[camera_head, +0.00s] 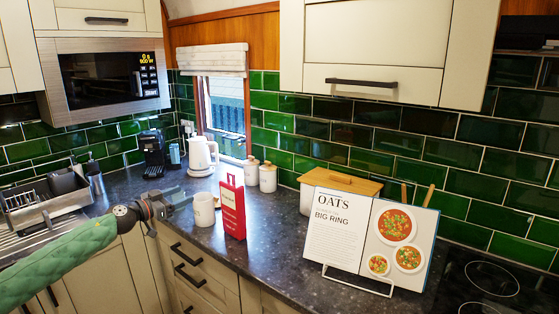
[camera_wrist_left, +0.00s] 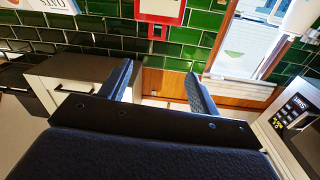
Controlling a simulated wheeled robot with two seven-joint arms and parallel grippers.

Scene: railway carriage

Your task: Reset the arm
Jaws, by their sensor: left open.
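My left arm, with a green padded sleeve, comes in from the left in the head view. Its left gripper (camera_head: 178,199) is held over the front edge of the dark worktop, just left of the white mug (camera_head: 204,210). In the left wrist view the gripper (camera_wrist_left: 163,80) has its two fingers apart, with nothing between them. I cannot tell whether a fingertip touches the mug. My right arm and gripper are not in view.
A red box (camera_head: 232,206) stands right of the mug. A white kettle (camera_head: 201,157), canisters (camera_head: 267,177), a bread bin (camera_head: 341,184) and an open cookbook (camera_head: 368,237) stand on the worktop. A microwave (camera_head: 103,79) hangs above left; a dish rack (camera_head: 45,200) sits below it.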

